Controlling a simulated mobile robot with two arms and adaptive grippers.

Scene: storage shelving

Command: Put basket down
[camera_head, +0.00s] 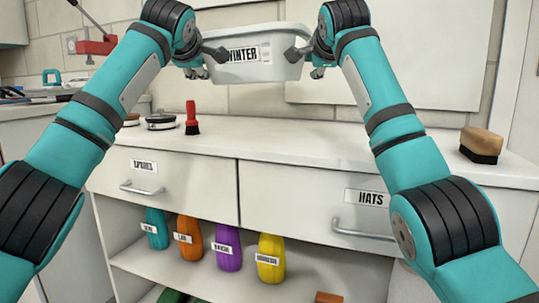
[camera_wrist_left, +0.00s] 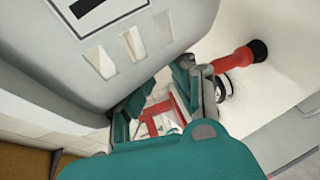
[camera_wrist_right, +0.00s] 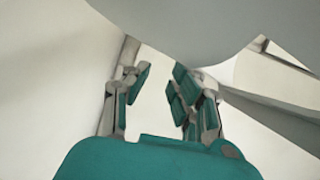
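The basket (camera_head: 248,70) is a pale grey-white tub with a "WINTER" label on its front. In the head view it hangs level at top centre, above and apart from the counter. My left gripper (camera_head: 203,62) is at its left end and my right gripper (camera_head: 308,60) is at its right end, with fingers against its ends. In the left wrist view the basket (camera_wrist_left: 130,45) fills the upper left, beside the fingers. In the right wrist view the basket (camera_wrist_right: 190,25) crosses the top and hides the fingertips' far side. Some gap shows between the fingers in both wrist views.
The white counter (camera_head: 280,135) is clear in the middle. A red brush (camera_head: 192,118) and a round dish (camera_head: 161,122) stand at left; a wooden brush (camera_head: 481,145) lies at right. Below are drawers labelled "HATS" (camera_head: 290,200) and another, above coloured bottles (camera_head: 228,247).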

